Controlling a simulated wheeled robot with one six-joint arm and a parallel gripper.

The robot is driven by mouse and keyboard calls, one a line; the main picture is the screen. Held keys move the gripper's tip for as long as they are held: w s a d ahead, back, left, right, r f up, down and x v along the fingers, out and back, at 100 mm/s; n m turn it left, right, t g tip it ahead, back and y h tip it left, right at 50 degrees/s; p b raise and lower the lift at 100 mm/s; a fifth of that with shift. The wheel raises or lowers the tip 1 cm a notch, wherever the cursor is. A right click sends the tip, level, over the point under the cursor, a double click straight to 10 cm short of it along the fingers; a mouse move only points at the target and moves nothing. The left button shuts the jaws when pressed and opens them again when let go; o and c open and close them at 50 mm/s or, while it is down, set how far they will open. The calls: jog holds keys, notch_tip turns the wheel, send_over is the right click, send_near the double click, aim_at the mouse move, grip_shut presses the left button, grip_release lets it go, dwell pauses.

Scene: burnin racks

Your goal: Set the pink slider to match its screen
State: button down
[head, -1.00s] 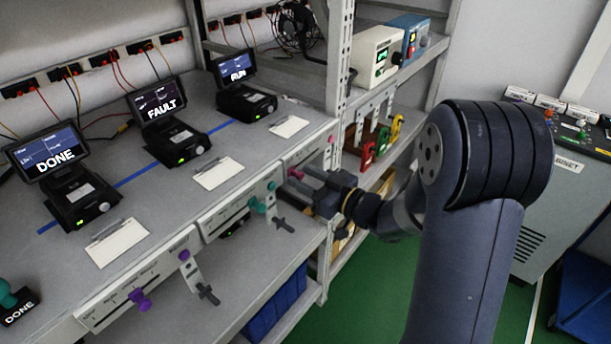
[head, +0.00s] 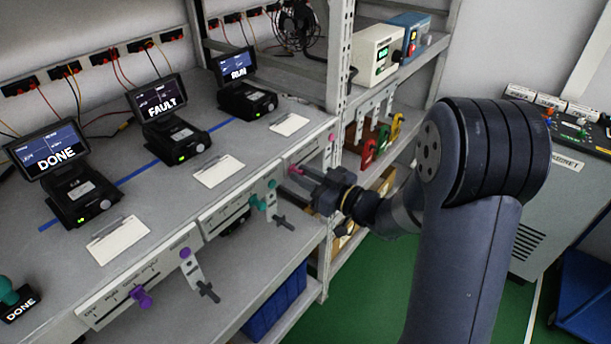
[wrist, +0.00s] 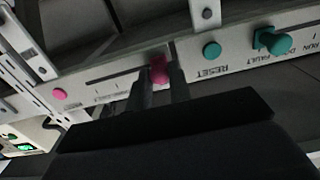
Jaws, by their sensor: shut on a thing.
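The pink slider knob (wrist: 159,70) sits on its slotted rail (wrist: 105,77) on the shelf's front edge. In the wrist view it is near the slot's teal-button end. My gripper (wrist: 158,88) is shut on the knob, one dark finger on each side. In the head view my gripper (head: 304,178) reaches the pink knob (head: 295,170), which is partly hidden by it. A round pink button (wrist: 59,94) is at the rail's other end. The screen (head: 234,65) above this rail reads RUN. The rail's printed labels are too small or hidden to read.
A teal slider (head: 257,202) and a purple slider (head: 141,297) are on neighbouring rails. Other screens read FAULT (head: 157,102) and DONE (head: 46,150). Dark levers (head: 284,222) stick out below the rails. A metal post (head: 340,60) stands beside the pink rail.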

jog(key=w+d, duration=0.2)
jog(key=shift+w+d, duration=0.1)
jog(key=shift+w, duration=0.3)
jog(key=c, duration=1.3)
grip_release()
jog(key=shift+s, duration=0.1)
jog(key=b+v, duration=0.2)
jog(key=v, duration=0.8)
jog(key=shift+s+d, duration=0.25)
jog(key=shift+d, duration=0.05)
jog(key=shift+w+a, duration=0.1)
